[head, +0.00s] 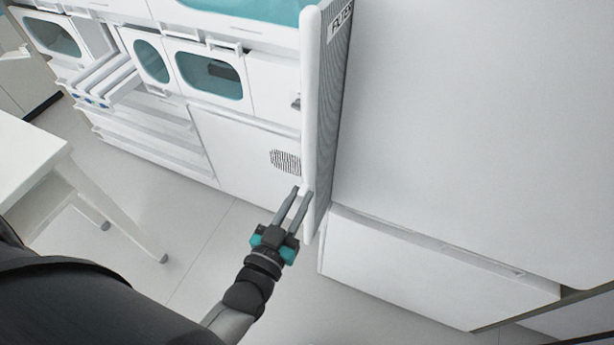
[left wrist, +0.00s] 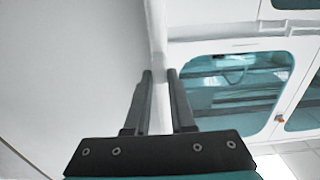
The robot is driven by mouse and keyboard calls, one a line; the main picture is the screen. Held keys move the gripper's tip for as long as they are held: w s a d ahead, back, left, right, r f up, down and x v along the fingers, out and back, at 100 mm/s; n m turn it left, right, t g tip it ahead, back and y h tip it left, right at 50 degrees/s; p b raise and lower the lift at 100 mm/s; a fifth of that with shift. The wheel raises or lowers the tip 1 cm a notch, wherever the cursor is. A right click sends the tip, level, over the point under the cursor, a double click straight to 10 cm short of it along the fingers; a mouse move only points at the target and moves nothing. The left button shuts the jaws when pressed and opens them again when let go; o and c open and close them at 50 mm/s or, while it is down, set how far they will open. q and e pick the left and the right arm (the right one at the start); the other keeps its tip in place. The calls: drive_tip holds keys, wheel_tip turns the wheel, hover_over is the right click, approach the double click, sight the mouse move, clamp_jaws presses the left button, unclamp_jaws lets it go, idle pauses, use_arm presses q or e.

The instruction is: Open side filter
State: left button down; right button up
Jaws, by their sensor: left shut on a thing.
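The side filter is a tall panel with a white rounded edge (head: 311,120), a grey ribbed face and a label near its top in the head view. It stands upright at the corner of the large white cabinet (head: 450,130). My left gripper (head: 303,193) is low on the panel, with its fingers around its white edge. In the left wrist view the fingertips (left wrist: 159,73) close on a narrow white strip (left wrist: 157,40), which seems to be this edge. The fingers hide part of the grip. My right gripper is in neither view.
White units with teal windows (head: 208,76) and open drawers (head: 105,80) stand to the left. A white table (head: 30,155) is at the far left. A low white box-like part (head: 430,265) juts out at the lower right. Pale floor (head: 205,235) is clear around my left gripper.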

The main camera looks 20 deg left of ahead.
use_arm(q)
drive_tip(key=shift+s, duration=0.35)
drive_tip(key=c, duration=0.8)
unclamp_jaws()
drive_tip(key=shift+o, duration=0.2)
drive_tip(key=s+b, duration=0.1)
drive_tip(key=s, duration=1.4)
drive_tip(key=shift+a+b, duration=0.25)
drive_tip(key=shift+b, duration=0.15)
